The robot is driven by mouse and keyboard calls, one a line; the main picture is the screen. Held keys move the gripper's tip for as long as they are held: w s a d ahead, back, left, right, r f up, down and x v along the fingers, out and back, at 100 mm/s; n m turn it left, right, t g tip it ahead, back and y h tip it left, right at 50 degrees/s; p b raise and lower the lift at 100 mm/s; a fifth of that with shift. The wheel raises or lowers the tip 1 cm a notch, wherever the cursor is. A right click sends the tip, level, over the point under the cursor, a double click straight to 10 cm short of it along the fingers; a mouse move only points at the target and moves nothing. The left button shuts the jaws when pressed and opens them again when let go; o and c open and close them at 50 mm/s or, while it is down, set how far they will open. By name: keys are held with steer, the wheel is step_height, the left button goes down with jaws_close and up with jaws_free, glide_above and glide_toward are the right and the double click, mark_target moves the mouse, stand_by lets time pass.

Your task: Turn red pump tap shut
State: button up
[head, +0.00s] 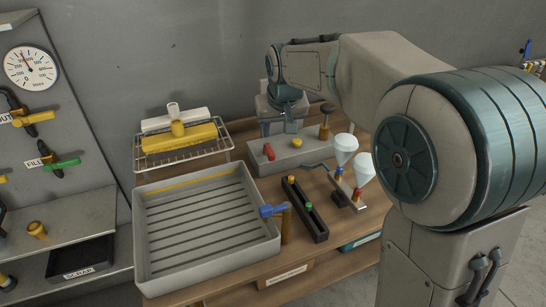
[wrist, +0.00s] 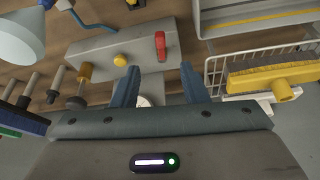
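The red pump tap (head: 268,152) is a small red lever on the left end of the grey pump box (head: 290,155). In the wrist view the red tap (wrist: 160,46) lies beyond my fingertips, with its lever running up and down the picture. A yellow knob (wrist: 120,61) sits beside it on the same box. My gripper (wrist: 158,76) is open and empty, its two blue-grey fingers apart and pointing towards the box. In the head view my gripper (head: 283,118) is over the back of the box, its fingers partly hidden. It does not appear to touch the tap.
A wire rack with a yellow brush (head: 180,138) is left of the box. A grey tray (head: 262,251), a dark trough (head: 318,231) and white funnels (head: 345,148) stand in front.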

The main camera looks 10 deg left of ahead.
mark_target(272, 156)
steer(key=p+x, duration=0.1)
steer(key=x, duration=1.2)
steer(key=shift+w+f, duration=0.15)
steer(key=shift+f, duration=0.15)
jaws_close()
